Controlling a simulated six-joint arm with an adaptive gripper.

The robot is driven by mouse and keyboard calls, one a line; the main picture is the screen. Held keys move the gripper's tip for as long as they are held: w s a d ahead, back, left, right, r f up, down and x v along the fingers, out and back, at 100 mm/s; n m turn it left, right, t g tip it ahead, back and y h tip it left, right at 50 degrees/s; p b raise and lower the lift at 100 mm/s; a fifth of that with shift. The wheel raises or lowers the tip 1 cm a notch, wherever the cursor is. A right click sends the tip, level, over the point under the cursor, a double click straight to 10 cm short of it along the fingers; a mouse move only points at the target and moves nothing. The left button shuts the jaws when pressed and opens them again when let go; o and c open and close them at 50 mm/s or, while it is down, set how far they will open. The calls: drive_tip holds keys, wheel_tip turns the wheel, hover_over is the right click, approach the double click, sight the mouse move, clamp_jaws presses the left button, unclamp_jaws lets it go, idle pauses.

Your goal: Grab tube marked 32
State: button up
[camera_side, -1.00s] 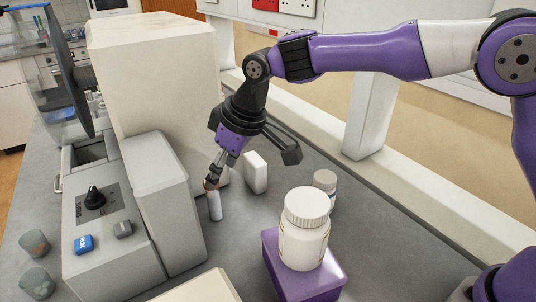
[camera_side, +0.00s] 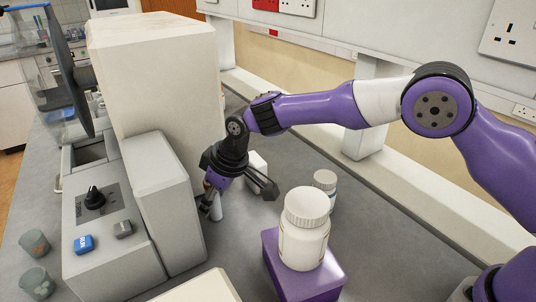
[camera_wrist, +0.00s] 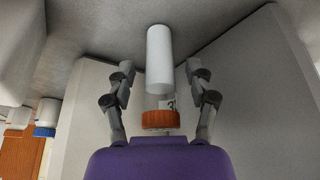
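A slim tube (camera_wrist: 160,62) with a white body and an orange cap (camera_wrist: 161,119) is in the middle of the wrist view. A small label beside the cap shows a "3"; the rest of the number is unclear. In the side view the white tube (camera_side: 217,209) stands on the bench beside the grey machine, its top hidden by my gripper (camera_side: 210,207). In the wrist view my gripper (camera_wrist: 160,76) is open, with one finger on each side of the tube and visible gaps between.
The grey machine (camera_side: 170,205) stands close on the left of my gripper. A white block (camera_side: 257,164) is just behind it.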

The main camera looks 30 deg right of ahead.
clamp_jaws()
